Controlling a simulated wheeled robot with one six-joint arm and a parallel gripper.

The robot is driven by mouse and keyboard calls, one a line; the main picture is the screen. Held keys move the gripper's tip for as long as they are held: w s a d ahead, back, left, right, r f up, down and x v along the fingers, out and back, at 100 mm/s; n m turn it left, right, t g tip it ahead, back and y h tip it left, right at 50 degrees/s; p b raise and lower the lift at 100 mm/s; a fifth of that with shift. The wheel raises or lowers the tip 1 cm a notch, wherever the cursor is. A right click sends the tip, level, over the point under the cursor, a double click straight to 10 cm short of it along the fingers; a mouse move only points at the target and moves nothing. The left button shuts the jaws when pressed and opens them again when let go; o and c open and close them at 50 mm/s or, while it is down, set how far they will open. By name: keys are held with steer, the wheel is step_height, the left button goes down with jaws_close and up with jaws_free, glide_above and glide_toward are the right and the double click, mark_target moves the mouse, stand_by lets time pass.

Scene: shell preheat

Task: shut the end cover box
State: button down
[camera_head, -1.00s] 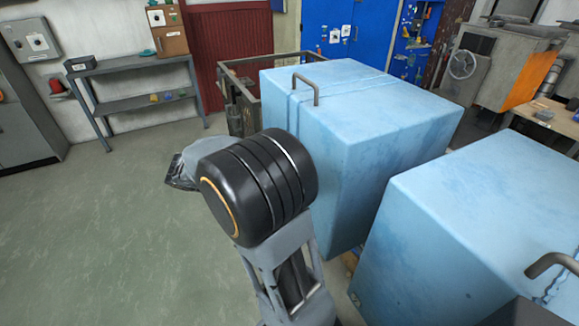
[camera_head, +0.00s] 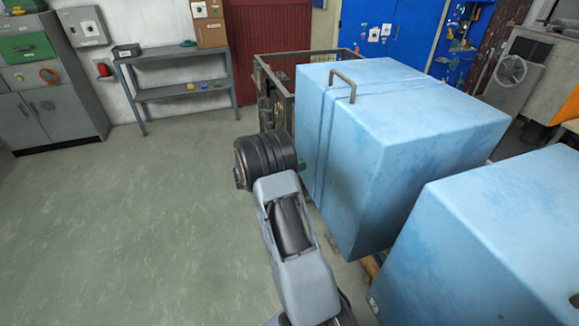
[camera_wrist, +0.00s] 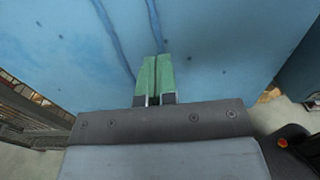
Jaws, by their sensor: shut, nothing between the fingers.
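The end cover box is likely one of two large light-blue boxes; the pictures do not say which. The farther blue box (camera_head: 420,150) has a bent metal handle (camera_head: 345,80) on top and a raised seam near its left end. The nearer blue box (camera_head: 490,240) is at the lower right. My gripper (camera_wrist: 155,78) shows green fingers, shut and empty, in front of a blue surface (camera_wrist: 215,45) with darker seam lines. I cannot tell whether the fingertips touch it. In the head view my arm mostly hides the gripper beside the farther box's left side.
A dark metal frame (camera_head: 277,103) stands behind the farther box's left end. A grey shelf (camera_head: 180,91) and cabinets (camera_head: 60,105) line the back wall. The green floor (camera_head: 150,220) at left is clear. A narrow gap separates the two blue boxes.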

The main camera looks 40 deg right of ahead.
mark_target(328, 159)
steer(key=p+x, duration=0.1)
steer(key=x, duration=0.7)
